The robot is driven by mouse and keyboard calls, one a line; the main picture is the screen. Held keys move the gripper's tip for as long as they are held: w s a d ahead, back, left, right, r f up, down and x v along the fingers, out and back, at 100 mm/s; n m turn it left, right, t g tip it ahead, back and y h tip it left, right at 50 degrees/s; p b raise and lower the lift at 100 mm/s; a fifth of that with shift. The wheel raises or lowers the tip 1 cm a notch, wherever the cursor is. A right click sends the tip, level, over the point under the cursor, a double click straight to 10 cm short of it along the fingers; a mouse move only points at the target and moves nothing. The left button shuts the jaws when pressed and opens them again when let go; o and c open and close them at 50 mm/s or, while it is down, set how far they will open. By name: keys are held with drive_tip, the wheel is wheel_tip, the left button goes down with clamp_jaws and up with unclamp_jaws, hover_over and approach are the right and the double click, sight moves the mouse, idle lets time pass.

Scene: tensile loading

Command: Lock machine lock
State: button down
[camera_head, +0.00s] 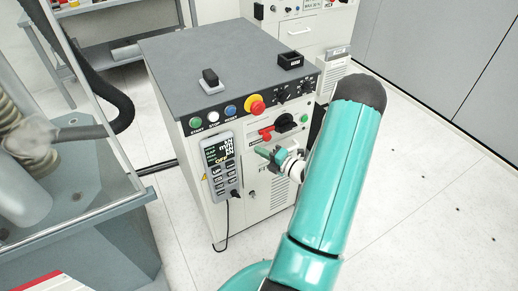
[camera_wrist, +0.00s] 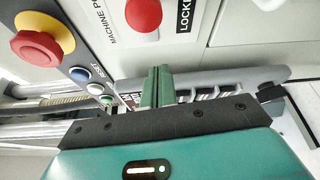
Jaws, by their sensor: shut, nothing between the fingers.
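The machine cabinet (camera_head: 255,190) stands in the middle of the head view. Its front panel carries a red handle (camera_head: 267,134) beside a black rotary knob (camera_head: 284,123). In the wrist view, a red rounded part (camera_wrist: 143,14) sits at the top edge, between lettering starting "MACHINE P" and a label (camera_wrist: 184,15) reading "LOCKE", cut off by the frame. My gripper (camera_head: 268,153) is just below the red handle in front of the panel. In the wrist view its green fingers (camera_wrist: 158,84) are shut together and empty, apart from the red part. The lock's full position is not clear.
A red emergency button (camera_head: 255,105) with a yellow collar, several push buttons and a hanging control pendant (camera_head: 222,165) crowd the cabinet's left front. Black items (camera_head: 291,60) lie on its grey top. A glass-sided machine (camera_head: 75,200) stands left. Floor at right is clear.

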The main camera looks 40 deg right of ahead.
drive_tip(key=s+d, duration=0.1)
drive_tip(key=s, duration=0.7)
drive_tip(key=shift+r, duration=0.2)
drive_tip(key=shift+r, duration=0.1)
drive_tip(key=w+a+r+n+g+y, duration=0.2)
drive_tip(key=a+r+n+g+y, duration=0.35)
drive_tip(key=a+n, duration=0.75)
drive_tip(key=w+a+r+n+g+y, duration=0.2)
drive_tip(key=a+r+n+g, duration=0.6)
drive_tip(key=a+n, duration=0.45)
drive_tip(key=s+a+r+n+t+h, duration=0.1)
drive_tip(key=s+a+r+n+h, duration=0.3)
drive_tip(key=r+n, duration=0.3)
drive_tip(key=s+a+r+n+t+h, duration=0.1)
drive_tip(key=s+a+r+n+h, duration=0.4)
drive_tip(key=n, duration=1.3)
wheel_tip(320, 180, up, 3)
drive_tip(key=shift+s+a+f+h, duration=0.2)
drive_tip(key=shift+s+a+h, duration=0.15)
drive_tip(key=shift+a, duration=0.1)
